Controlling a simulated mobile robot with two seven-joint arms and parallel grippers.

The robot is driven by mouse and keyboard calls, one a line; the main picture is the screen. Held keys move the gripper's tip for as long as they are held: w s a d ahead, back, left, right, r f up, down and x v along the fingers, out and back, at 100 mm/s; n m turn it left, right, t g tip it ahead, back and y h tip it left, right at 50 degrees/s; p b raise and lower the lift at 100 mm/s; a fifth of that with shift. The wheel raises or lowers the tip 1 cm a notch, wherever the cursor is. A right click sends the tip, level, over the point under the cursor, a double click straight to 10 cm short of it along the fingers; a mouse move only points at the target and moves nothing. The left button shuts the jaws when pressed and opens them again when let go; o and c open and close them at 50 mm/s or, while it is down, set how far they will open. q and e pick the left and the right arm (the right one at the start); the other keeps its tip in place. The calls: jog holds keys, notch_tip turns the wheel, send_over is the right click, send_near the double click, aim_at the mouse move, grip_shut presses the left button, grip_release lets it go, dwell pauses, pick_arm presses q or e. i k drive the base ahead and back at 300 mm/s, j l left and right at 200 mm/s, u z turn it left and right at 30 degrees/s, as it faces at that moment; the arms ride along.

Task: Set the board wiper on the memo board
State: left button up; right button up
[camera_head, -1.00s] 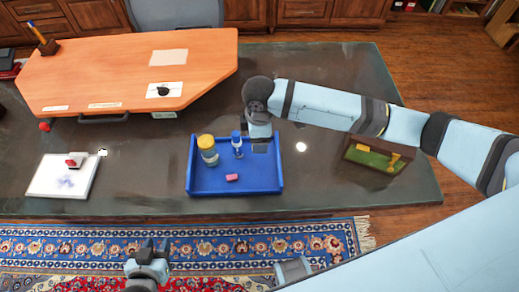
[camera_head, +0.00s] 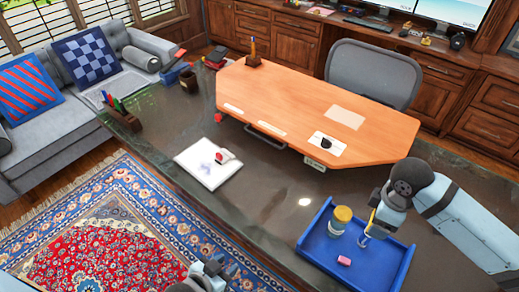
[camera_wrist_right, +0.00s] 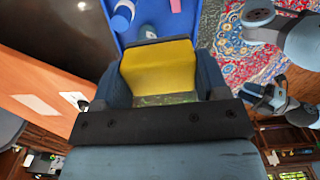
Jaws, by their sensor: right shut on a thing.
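The memo board (camera_head: 200,172) is a white panel with faint blue scribbles, flat on the dark desk left of centre. A small red-and-white object (camera_head: 226,155) sits at its upper right edge. My right gripper (camera_head: 375,216) is above the blue tray, right of the board and well apart from it. It is shut on a yellow block, which I take as the board wiper (camera_wrist_right: 160,66); this fills the space between the fingers in the right wrist view. My left gripper (camera_head: 205,268) is low at the bottom edge, empty, its fingers apart.
The blue tray (camera_head: 318,250) holds a yellow-lidded jar (camera_head: 341,220), a blue-and-white bottle and a pink eraser (camera_head: 344,261). A raised orange desktop (camera_head: 300,105) stands behind. A pen holder (camera_head: 123,117) is at the far left. The desk between tray and board is clear.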

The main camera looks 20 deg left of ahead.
aim_at(210, 167)
jog(key=i+j+u, duration=0.1)
jog(key=j, duration=0.35)
jog(key=i+j+u, duration=0.1)
jog(key=j, duration=0.3)
jog(key=i+j+u, duration=0.1)
jog(key=j, duration=0.3)
jog(key=i+j+u, duration=0.15)
jog(key=j, duration=0.25)
jog(key=i+j+u, duration=0.1)
jog(key=i+j, duration=0.15)
jog(key=j, duration=0.15)
